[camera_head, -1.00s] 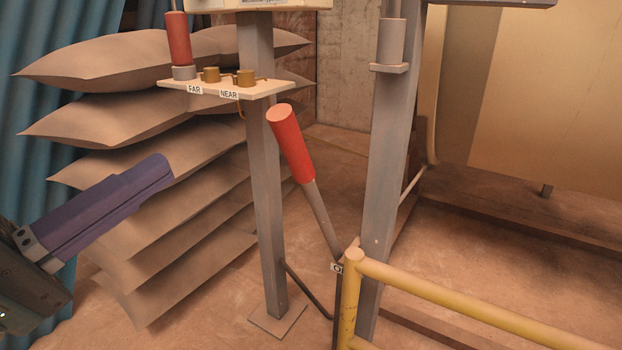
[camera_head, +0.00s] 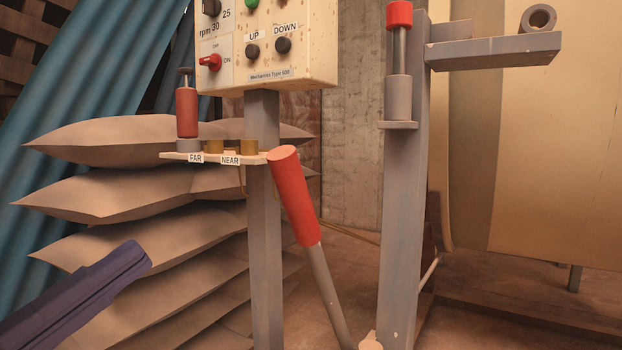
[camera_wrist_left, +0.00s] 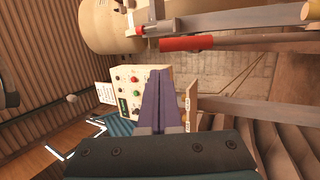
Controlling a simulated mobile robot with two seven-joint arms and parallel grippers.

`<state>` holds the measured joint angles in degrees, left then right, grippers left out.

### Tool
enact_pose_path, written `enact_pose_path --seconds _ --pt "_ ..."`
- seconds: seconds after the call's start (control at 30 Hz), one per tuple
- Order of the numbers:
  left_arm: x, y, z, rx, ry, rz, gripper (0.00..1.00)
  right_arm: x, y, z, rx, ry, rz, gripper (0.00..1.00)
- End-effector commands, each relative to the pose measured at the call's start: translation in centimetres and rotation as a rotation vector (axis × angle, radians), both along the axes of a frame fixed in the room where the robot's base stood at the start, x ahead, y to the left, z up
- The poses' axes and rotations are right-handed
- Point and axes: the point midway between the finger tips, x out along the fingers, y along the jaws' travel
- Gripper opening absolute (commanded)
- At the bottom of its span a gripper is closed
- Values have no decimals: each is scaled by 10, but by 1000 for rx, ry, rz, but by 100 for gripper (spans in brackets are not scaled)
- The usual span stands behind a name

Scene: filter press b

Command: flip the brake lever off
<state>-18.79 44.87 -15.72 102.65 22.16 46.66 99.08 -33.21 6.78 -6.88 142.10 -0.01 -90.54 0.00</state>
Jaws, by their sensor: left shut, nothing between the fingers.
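The brake lever has a red grip (camera_head: 292,195) on a grey rod (camera_head: 328,292). It stands in front of the grey post, tilted with its top to the left. Its lower end is cut off by the bottom edge of the head view. In the left wrist view the red grip (camera_wrist_left: 187,43) lies beyond the fingertips. My left gripper (camera_head: 140,252) is shut and empty, left of the lever and clearly apart from it. Its purple fingers (camera_wrist_left: 160,95) are together in the left wrist view. My right gripper is not in view.
A control box (camera_head: 270,45) with knobs and buttons is on the post (camera_head: 262,250). A shelf (camera_head: 178,156) labelled FAR and NEAR holds a red-handled part (camera_head: 187,112). Stacked sacks (camera_head: 110,190) fill the left. A second grey post (camera_head: 402,220) stands right of the lever.

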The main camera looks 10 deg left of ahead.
Motion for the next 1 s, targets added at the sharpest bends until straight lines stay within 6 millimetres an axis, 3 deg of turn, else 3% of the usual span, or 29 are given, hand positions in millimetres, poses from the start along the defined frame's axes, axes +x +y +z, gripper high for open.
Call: enact_pose_path --seconds 0.6,1.0 --pt "87 -56 50 -2 -6 0 0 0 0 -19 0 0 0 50" --pt "102 -65 59 0 0 0 0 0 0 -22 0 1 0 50"
